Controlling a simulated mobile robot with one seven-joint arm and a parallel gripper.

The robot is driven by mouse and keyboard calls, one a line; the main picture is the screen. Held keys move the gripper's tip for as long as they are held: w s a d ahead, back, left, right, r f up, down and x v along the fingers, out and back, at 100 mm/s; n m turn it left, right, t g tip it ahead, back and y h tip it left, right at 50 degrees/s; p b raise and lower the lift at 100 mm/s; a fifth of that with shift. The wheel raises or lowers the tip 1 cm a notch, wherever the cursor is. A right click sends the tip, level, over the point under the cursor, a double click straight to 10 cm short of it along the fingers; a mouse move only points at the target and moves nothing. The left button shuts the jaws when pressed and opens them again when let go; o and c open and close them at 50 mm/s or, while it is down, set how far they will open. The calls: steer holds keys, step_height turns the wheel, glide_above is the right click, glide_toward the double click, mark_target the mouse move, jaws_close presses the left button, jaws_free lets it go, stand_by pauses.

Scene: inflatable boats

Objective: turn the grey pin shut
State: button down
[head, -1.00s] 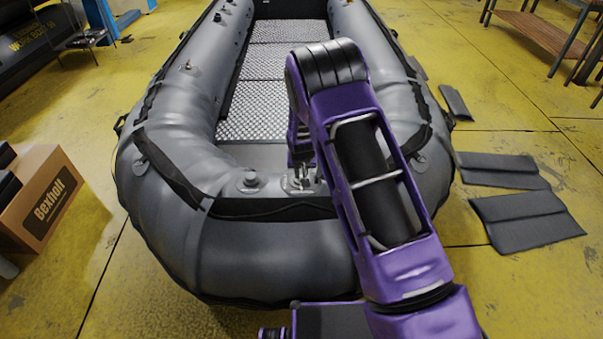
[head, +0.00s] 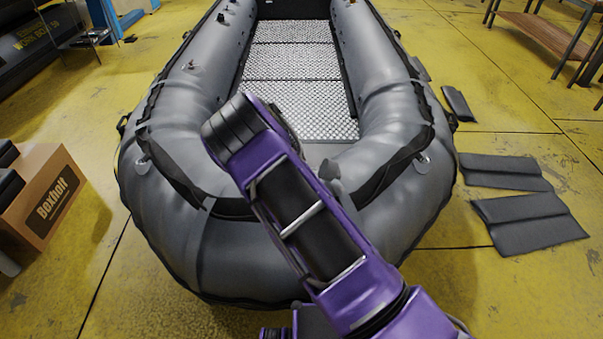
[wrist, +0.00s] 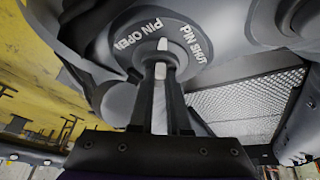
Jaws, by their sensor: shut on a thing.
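In the wrist view a round grey plate (wrist: 163,15) carries the words PIN OPEN at left and PIN SHUT at right. My gripper (wrist: 161,68) reaches up to the plate with its two dark fingers shut on the grey pin (wrist: 162,44). The pin's pale end shows just past the fingertips, between the two labels and nearer PIN OPEN. Most of the pin is hidden by the fingers. In the head view my purple arm covers the gripper, the pin and the plate at the boat's near end.
The grey inflatable boat (head: 175,130) lies on the yellow floor, with a metal deck (head: 290,65) inside. A Boxholt carton (head: 50,200) stands at left. Dark flat pads (head: 525,215) lie at right. The floor around the boat's near end is mostly clear.

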steer(key=m, duration=0.1)
steer(key=m+g+h, duration=0.1)
steer(key=m, duration=0.2)
steer(key=shift+w+a+m+g+h, duration=0.3)
steer(key=shift+g, duration=0.1)
steer(key=shift+w+a+m+g+h, duration=0.15)
steer(key=shift+m+g, duration=0.3)
steer(key=shift+m, duration=0.55)
steer(key=shift+w+d+m+g+h, duration=0.15)
steer(key=shift+m+g, duration=0.3)
steer(key=shift+m, duration=0.55)
steer(key=shift+a, duration=0.1)
steer(key=c, duration=0.9)
jaws_free()
steer(key=shift+r, duration=0.1)
